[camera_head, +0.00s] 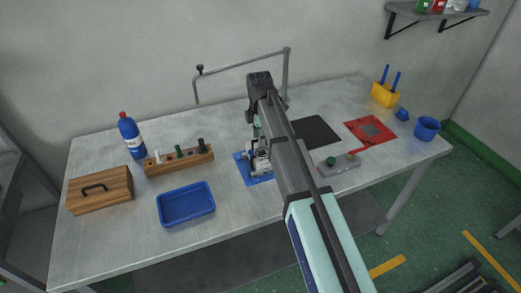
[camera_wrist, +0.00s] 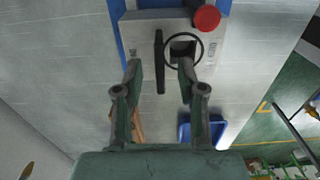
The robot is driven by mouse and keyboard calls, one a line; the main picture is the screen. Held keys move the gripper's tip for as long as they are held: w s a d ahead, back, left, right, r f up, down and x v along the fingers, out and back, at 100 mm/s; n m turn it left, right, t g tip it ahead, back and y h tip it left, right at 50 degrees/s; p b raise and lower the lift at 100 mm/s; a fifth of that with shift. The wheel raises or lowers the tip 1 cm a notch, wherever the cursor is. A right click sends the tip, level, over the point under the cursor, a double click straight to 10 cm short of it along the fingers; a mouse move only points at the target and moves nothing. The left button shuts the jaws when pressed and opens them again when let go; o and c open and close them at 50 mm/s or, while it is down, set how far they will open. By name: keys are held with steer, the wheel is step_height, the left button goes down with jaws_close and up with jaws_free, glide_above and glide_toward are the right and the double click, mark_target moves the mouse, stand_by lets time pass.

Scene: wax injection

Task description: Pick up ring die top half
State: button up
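My gripper (camera_wrist: 160,70) is open, with its two fingers apart and nothing gripped between them. In the wrist view, a pale grey block (camera_wrist: 225,62) lies beyond the fingertips on a blue mat (camera_wrist: 122,30). It bears a dark bar (camera_wrist: 159,62), a black ring outline around a dark square and a red knob (camera_wrist: 207,17). In the head view, a silver-grey device (camera_head: 259,162) stands on the blue mat (camera_head: 242,169), partly hidden by my arm; my gripper (camera_head: 257,135) is above it. I cannot tell which part is the ring die top half.
A blue tray (camera_head: 187,220), wooden rack (camera_head: 162,169), wooden box (camera_head: 72,206) and blue bottle (camera_head: 131,138) stand left. A bent metal pipe (camera_head: 245,64) rises behind. A black mat (camera_head: 318,131), red mat (camera_head: 355,124) and grey control box (camera_head: 338,170) lie right.

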steer(key=shift+f, duration=1.15)
steer(key=shift+c, duration=0.3)
jaws_close()
steer(key=shift+w+r, duration=0.1)
steer(key=shift+r, duration=0.1)
